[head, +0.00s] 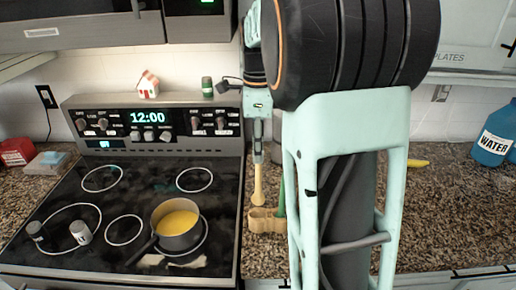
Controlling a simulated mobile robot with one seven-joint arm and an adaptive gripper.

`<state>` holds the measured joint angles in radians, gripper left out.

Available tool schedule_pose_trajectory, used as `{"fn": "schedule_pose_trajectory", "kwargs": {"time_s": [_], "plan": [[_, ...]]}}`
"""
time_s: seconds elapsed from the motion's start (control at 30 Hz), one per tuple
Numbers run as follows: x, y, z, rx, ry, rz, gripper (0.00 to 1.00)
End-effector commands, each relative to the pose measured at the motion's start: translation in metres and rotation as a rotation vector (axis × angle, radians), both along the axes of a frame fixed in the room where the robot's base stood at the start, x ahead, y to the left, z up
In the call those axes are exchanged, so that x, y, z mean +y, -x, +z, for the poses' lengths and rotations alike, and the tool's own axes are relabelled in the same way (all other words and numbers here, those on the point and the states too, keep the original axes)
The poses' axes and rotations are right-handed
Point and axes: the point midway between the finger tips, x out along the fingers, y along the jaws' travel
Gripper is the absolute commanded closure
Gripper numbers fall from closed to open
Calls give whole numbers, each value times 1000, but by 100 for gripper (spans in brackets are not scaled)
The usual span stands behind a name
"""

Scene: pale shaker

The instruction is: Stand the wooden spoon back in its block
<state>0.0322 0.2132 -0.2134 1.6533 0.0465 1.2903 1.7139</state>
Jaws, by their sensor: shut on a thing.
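My gripper (258,152) hangs pointing down over the counter to the right of the stove. It is shut on the wooden spoon (258,183), which hangs upright below the fingers. The tan wooden block (262,225) stands on the counter directly below the spoon. The spoon's lower end shows at the block's top edge; I cannot tell whether it is inside a hole, behind the block or just above it. A green utensil (281,198) stands at the right of the block, partly hidden by my arm.
A pot (178,239) with yellow contents sits on the stove, its handle toward the front left. Two shakers (81,232) stand at the stove's left. A blue water jug (494,134) and a yellow item (418,163) are on the right counter. My arm hides the middle counter.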

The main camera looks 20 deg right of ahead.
Motion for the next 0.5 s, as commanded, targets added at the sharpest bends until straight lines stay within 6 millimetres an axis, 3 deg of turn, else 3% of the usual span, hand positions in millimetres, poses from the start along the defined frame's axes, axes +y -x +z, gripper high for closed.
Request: {"fn": "schedule_pose_trajectory", "kwargs": {"time_s": [0.5], "plan": [[0,0,-40,0,0,0,100]]}}
